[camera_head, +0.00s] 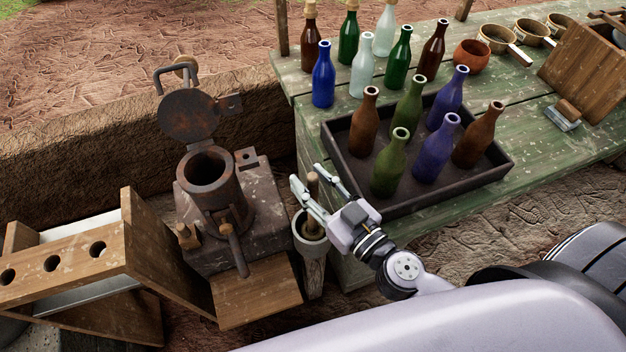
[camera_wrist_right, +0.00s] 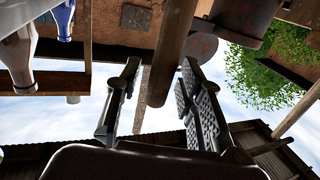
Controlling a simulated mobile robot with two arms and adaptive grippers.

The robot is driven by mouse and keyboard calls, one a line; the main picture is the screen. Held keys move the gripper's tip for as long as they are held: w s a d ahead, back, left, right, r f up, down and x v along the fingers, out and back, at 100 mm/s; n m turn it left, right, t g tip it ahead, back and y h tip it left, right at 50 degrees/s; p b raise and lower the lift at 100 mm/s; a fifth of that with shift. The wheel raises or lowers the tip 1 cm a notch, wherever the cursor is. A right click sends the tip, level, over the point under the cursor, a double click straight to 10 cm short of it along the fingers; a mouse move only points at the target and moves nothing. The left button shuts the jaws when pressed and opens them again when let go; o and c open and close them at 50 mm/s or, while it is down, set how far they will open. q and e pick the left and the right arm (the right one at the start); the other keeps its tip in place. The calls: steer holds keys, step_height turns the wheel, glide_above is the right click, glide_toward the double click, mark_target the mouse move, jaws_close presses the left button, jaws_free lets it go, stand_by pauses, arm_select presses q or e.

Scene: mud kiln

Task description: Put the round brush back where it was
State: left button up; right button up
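The round brush (camera_head: 313,184) stands handle-up in a grey cup-like holder on a post (camera_head: 312,268), at the front left corner of the green table. Its wooden handle shows; its lower end is inside the holder and hidden. My right gripper (camera_head: 308,177) is at the handle, with its two fingers spread around it. In the right wrist view the brown handle (camera_wrist_right: 172,60) lies between the fingers of the right gripper (camera_wrist_right: 160,72), with gaps on both sides. My left gripper is in neither view.
A black tray of bottles (camera_head: 337,150) stands on the green table (camera_head: 545,105), close right of the gripper. A rusty metal mould with an open lid (camera_head: 212,180) stands to the left. A wooden rack with holes (camera_head: 60,262) is farther left.

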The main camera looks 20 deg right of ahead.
steer(key=shift+r, duration=0.3)
steer(key=b+v, duration=0.1)
steer(key=v, duration=0.1)
steer(key=b+v, duration=0.1)
steer(key=v, duration=0.1)
steer(key=f+b+v, duration=0.1)
steer(key=v, duration=0.1)
steer(key=shift+s+b, duration=0.2)
steer(key=shift+b, duration=0.2)
steer(key=shift+r+v, duration=0.2)
steer(key=shift+v, duration=1.2)
steer(key=shift+r+v, duration=0.15)
steer(key=shift+v, duration=1.25)
steer(key=shift+d, duration=0.1)
